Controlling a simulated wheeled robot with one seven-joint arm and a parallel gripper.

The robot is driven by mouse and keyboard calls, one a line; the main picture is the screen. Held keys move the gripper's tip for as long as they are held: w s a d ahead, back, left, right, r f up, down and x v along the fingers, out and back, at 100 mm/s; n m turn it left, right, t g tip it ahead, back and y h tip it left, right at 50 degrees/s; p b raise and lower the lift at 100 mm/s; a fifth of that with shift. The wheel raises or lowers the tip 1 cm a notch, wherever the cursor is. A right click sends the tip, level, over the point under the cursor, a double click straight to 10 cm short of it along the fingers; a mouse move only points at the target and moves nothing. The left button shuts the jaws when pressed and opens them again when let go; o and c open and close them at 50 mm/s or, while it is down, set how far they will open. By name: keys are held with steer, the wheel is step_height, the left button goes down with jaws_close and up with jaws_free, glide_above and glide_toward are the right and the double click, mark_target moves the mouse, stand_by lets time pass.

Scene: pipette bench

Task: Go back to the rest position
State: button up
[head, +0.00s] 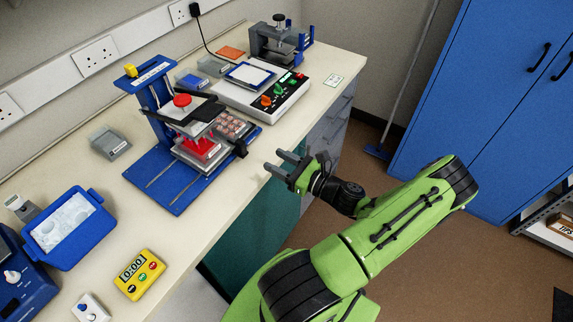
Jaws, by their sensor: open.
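My gripper (281,164) is open and empty. It is over the front edge of the bench (228,209), to the right of the blue press-like stand (154,181). The fingers point left toward the bench, apart from the stand. My green arm reaches up to it from the lower right. No object is between the fingers.
A yellow timer (139,274) and a blue tub (47,251) stand at the lower left. A control box with knobs (290,94) and a clamp device (275,42) stand at the back. A blue cabinet (484,90) is at the right. Brown floor (390,172) lies open between.

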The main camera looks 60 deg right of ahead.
steer(key=s, duration=0.2)
steer(key=shift+s, duration=0.4)
steer(key=w+a+r+n+g+y, duration=0.2)
steer(key=a+n+g+y, duration=0.1)
steer(key=a+n+g, duration=0.6)
steer(key=w+a+r+n+g+y, duration=0.1)
steer(key=w+a+n+g+y, duration=0.3)
steer(key=a+n, duration=0.55)
steer(key=s+a+r+n+h, duration=0.3)
steer(key=s+a+r+n, duration=0.1)
steer(key=r+n, duration=0.4)
steer(key=s+a+r+n+h, duration=0.4)
steer(key=s+r+n, duration=0.2)
steer(key=r+n, duration=0.2)
steer(key=shift+s+a+r+n+t, duration=0.2)
steer(key=shift+s+r+n+t, duration=0.1)
steer(key=shift+n, duration=0.35)
